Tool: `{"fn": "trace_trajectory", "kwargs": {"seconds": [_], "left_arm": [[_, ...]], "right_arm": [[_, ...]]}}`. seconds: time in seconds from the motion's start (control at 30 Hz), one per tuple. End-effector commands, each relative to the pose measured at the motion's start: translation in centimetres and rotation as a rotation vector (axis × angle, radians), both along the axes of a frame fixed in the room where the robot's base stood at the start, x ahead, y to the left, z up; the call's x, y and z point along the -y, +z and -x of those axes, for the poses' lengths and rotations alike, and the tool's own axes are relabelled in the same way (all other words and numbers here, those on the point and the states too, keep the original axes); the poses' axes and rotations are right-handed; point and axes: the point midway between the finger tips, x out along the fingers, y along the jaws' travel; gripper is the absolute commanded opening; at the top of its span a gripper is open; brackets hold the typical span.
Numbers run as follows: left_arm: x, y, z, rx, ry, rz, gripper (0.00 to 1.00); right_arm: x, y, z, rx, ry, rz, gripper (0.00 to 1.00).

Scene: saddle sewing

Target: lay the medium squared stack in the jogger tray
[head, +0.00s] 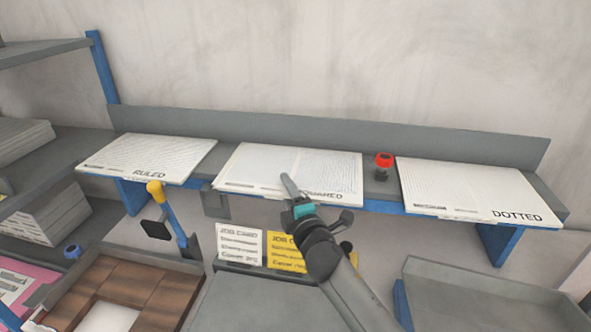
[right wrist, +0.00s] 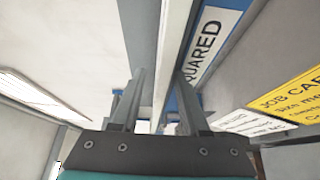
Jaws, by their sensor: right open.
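The squared stack (head: 265,165) is a white pad of grid paper lying on the middle of the long shelf, above a label reading SQUARED. My right gripper (head: 292,190) is at its front edge and covers part of the label. In the right wrist view the gripper (right wrist: 160,85) is open, with a pale edge (right wrist: 174,50) running between its fingers, seemingly the stack's; contact cannot be told. A grey walled tray (head: 480,290), seemingly the jogger tray, stands at the lower right and looks empty. My left gripper is not in view.
A ruled stack (head: 150,155) lies left on the shelf, a dotted stack (head: 470,185) right. A red-topped object (head: 384,165) stands between squared and dotted. Two job cards (head: 239,247) stand below the shelf. A yellow-handled tool (head: 165,210) rises at the left beside a wooden frame (head: 140,275).

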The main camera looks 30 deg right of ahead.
Motion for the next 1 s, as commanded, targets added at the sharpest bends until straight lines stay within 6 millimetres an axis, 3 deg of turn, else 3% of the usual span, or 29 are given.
{"fn": "trace_trajectory", "kwargs": {"seconds": [0.17,0.57,1.0], "left_arm": [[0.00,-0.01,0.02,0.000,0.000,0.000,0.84],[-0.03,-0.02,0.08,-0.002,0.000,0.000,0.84],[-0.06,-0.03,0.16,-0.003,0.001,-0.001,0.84]], "right_arm": [[-0.03,-0.01,-0.01,0.000,0.000,0.000,0.45],[-0.02,-0.01,0.02,0.000,0.000,0.000,0.01],[-0.01,-0.04,0.02,-0.001,0.000,0.000,0.00]]}}
